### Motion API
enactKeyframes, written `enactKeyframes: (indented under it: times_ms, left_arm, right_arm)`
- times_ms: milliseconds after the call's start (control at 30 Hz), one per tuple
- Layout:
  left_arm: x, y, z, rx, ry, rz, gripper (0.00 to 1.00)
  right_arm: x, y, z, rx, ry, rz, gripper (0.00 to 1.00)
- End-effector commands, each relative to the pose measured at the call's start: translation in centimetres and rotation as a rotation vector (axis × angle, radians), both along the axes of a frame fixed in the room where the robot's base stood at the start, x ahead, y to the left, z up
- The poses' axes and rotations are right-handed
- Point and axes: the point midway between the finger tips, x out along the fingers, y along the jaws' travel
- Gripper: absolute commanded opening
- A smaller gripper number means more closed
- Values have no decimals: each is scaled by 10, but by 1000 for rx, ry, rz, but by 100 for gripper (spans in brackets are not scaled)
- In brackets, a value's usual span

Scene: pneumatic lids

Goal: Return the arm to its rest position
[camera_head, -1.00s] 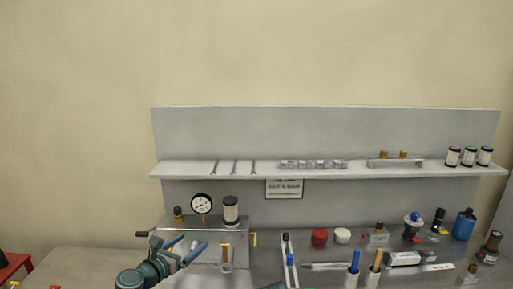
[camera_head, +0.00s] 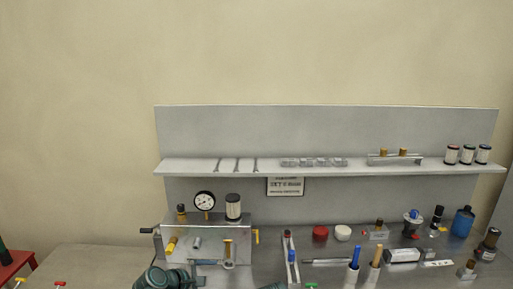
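My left arm (camera_head: 163,278) enters at the bottom left of the head view, in front of the grey pneumatic unit (camera_head: 215,238). Its gripper (camera_head: 203,270) is low at the unit's front edge. Its fingers are small and partly hidden, so I cannot tell whether they are open or shut. I see nothing clearly held. A small dark teal part at the bottom edge, near the middle, seems to belong to my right arm (camera_head: 272,286). My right gripper's fingers are not in view.
A pressure gauge (camera_head: 204,201) and a white-and-black canister (camera_head: 233,207) stand on the unit. Several bottles, caps and tools, including a blue bottle (camera_head: 462,222), crowd the bench at right. A shelf (camera_head: 330,170) runs behind. A red stand (camera_head: 14,266) is at far left.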

Motion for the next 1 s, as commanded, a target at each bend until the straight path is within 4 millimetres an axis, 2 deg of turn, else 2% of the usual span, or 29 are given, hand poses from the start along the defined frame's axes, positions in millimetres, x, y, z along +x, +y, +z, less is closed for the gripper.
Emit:
enactKeyframes:
  times_ms: [100, 233, 400, 567, 800, 1000]
  left_arm:
    - [-26, -10, -33, 311, -14, -287, 100]
    - [-59, -5, -64, 636, -13, -650, 100]
    - [-91, 13, -84, 910, 16, -1045, 100]
    - [-115, 33, -90, 1078, 65, -1372, 100]
    - [-142, -26, -95, 1108, 52, -1561, 100]
    - [-164, -63, -97, 1132, 49, -1689, 100]
  right_arm:
    - [0, 0, 0, 0, 0, 0, 50]
    - [0, 0, 0, 0, 0, 0, 50]
    - [0, 0, 0, 0, 0, 0, 50]
    - [0, 0, 0, 0, 0, 0, 50]
    - [0, 0, -5, 0, 0, 0, 50]
    - [0, 0, -7, 0, 0, 0, 50]
